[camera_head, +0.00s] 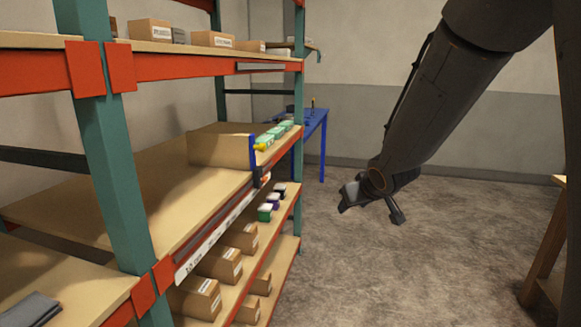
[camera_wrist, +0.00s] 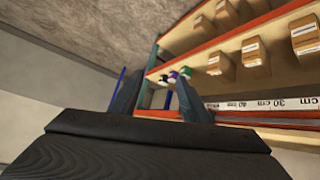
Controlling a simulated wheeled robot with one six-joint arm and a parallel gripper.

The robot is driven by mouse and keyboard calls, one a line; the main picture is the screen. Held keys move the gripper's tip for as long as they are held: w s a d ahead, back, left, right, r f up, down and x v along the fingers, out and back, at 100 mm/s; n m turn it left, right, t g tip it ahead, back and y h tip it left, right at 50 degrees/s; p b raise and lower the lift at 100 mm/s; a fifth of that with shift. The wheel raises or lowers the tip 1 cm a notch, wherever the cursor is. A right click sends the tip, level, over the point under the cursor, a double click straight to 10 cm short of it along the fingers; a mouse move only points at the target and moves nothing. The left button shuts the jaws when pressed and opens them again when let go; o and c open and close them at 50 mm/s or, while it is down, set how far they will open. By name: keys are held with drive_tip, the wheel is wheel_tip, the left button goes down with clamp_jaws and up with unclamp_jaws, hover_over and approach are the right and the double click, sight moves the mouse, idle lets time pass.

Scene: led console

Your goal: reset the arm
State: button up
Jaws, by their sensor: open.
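My gripper (camera_head: 371,212) hangs at the end of my dark arm, right of the shelf rack in the head view. Its two fingers are spread apart, with nothing between them. The arm reaches down from the upper right over open floor. In the wrist view, my gripper (camera_wrist: 158,96) shows two dark fingers standing apart, with the rack behind them and no object held. No console can be made out in either view.
A rack with teal posts and orange beams (camera_head: 112,170) fills the left, holding cardboard boxes (camera_head: 221,263) and small green-white items (camera_head: 272,136). A blue table (camera_head: 313,122) stands behind. A wooden structure (camera_head: 546,245) is at the right edge. The floor (camera_head: 400,270) between is clear.

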drive_tip(key=s+f+m+g+b, duration=0.1)
drive_tip(key=s+f+g, duration=0.2)
drive_tip(key=s, duration=0.7)
drive_tip(key=s+d+f+m+g+b, duration=0.1)
drive_tip(key=s+f+g, duration=0.2)
drive_tip(key=s, duration=0.7)
drive_tip(key=s+f+m+g+h+b, duration=0.1)
drive_tip(key=s+f+g, duration=0.2)
drive_tip(key=s, duration=0.7)
wheel_tip(320, 180, down, 3)
drive_tip(key=shift+s+d+r, duration=0.2)
drive_tip(key=shift+s+d, duration=0.15)
drive_tip(key=shift+d, duration=0.05)
drive_tip(key=shift+w, duration=0.1)
